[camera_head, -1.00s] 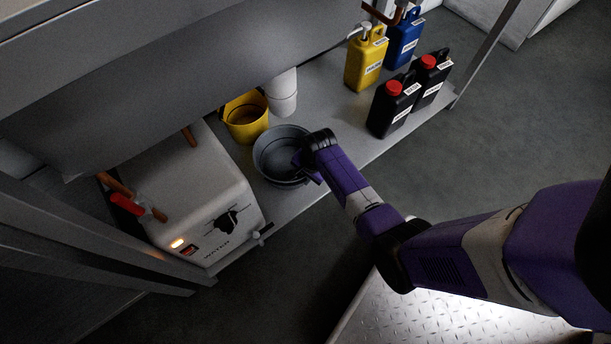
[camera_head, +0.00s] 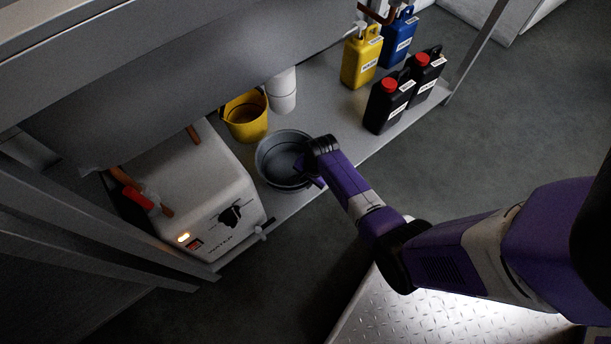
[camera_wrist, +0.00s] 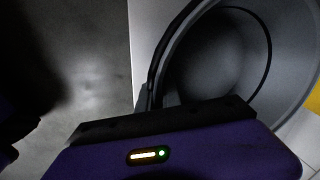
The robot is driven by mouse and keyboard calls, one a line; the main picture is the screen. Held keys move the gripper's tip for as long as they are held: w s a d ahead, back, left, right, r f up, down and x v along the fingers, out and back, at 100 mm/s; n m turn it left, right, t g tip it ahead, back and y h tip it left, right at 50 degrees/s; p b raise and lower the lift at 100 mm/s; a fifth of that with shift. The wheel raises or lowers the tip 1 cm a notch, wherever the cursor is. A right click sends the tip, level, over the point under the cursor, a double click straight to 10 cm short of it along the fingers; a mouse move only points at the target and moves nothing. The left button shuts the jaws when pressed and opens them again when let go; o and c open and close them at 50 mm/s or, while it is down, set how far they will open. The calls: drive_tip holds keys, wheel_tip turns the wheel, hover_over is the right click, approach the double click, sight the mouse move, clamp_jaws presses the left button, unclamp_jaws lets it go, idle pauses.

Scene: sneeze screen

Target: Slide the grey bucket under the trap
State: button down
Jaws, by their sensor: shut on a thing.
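The grey bucket (camera_head: 268,160) stands on the under-sink shelf, near its front edge and right of the white heater box. My gripper (camera_head: 304,166) is shut on the bucket's right rim. In the wrist view the bucket (camera_wrist: 225,50) fills the upper right, with its rim at my gripper; the fingertips are mostly hidden. The trap looks to be the white cylinder (camera_head: 282,92) hanging below the sink, behind the grey bucket. A yellow bucket (camera_head: 245,118) stands beside the trap, on its left.
The white heater box (camera_head: 205,185) is close to the grey bucket's left. A yellow jug (camera_head: 360,58), a blue jug (camera_head: 398,42) and two black jugs (camera_head: 387,105) stand to the right. Bare shelf (camera_head: 332,112) lies between the trap and the black jugs.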

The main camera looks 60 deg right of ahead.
drive_tip(key=c, duration=1.5)
unclamp_jaws()
drive_tip(key=shift+o, duration=0.2)
wheel_tip(320, 180, up, 8)
drive_tip(key=s+p, duration=0.1)
drive_tip(key=p, duration=0.3)
drive_tip(key=shift+s+f+p, duration=0.2)
drive_tip(key=shift+p, duration=0.2)
